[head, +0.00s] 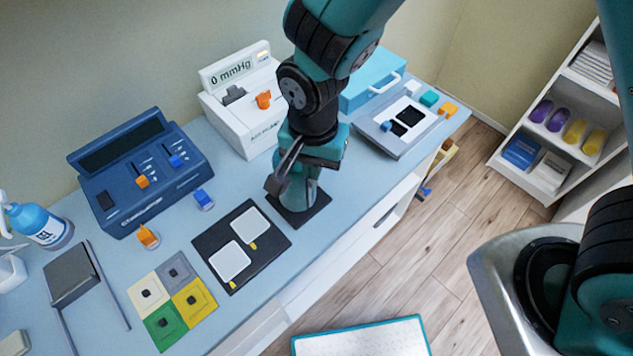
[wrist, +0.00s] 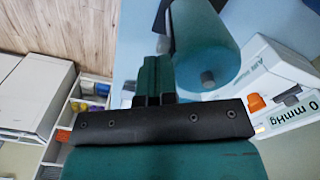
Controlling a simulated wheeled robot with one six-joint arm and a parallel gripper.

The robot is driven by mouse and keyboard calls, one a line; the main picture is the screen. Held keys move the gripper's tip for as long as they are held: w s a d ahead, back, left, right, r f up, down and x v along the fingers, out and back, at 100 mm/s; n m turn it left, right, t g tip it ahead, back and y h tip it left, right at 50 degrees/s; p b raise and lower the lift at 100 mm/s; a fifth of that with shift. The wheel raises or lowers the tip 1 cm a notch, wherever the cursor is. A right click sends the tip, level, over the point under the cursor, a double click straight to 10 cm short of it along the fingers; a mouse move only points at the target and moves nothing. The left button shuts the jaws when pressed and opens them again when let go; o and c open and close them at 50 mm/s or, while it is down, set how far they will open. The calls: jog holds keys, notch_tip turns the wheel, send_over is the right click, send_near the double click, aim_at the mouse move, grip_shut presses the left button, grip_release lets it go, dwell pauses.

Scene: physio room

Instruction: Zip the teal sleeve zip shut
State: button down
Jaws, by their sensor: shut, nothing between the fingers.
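The teal sleeve (head: 299,191) is a rounded teal form on a black base plate (head: 306,214) near the front edge of the bench, partly hidden behind my arm. In the wrist view the sleeve (wrist: 207,42) is a teal cylinder with a small grey stub at its near end. My gripper (wrist: 154,62) is shut and empty, its fingers just left of the sleeve in that view. In the head view my gripper (head: 281,172) is over the sleeve; I cannot tell whether it touches. The zip and its puller cannot be made out.
A white pressure unit (head: 240,122) reading 0 mmHg stands behind the sleeve. A black board (head: 210,246) with two white pads lies left of it. A blue console (head: 128,190) stands further left, a grey panel (head: 386,143) to the right. A white shelf (head: 505,165) stands beyond the floor.

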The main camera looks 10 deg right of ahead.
jog(key=shift+f, duration=0.1)
jog(key=shift+f+b, duration=0.6)
jog(key=shift+f, duration=0.1)
jog(key=shift+r, duration=0.15)
jog(key=shift+s+d+r+p, duration=0.3)
jog(key=shift+s+d+r, duration=0.1)
jog(key=shift+s, duration=0.25)
jog(key=shift+s+d+r+p, duration=0.25)
jog(key=shift+s+d, duration=0.15)
jog(key=shift+s, duration=0.2)
jog(key=shift+s+d+r+p, duration=0.3)
jog(key=shift+s+d+r, duration=0.1)
jog(key=shift+s, duration=0.25)
jog(key=s+d+r+n+y+b, duration=0.2)
jog(key=s+d+r+n, duration=0.1)
jog(key=r+n, duration=0.3)
jog(key=s+d+r+n+y+b, duration=0.2)
jog(key=r+n, duration=0.4)
jog(key=r, duration=0.4)
jog(key=s+d, duration=0.1)
jog(key=d, duration=0.1)
jog(key=shift+s+d, duration=0.25)
jog(key=shift+d, duration=0.05)
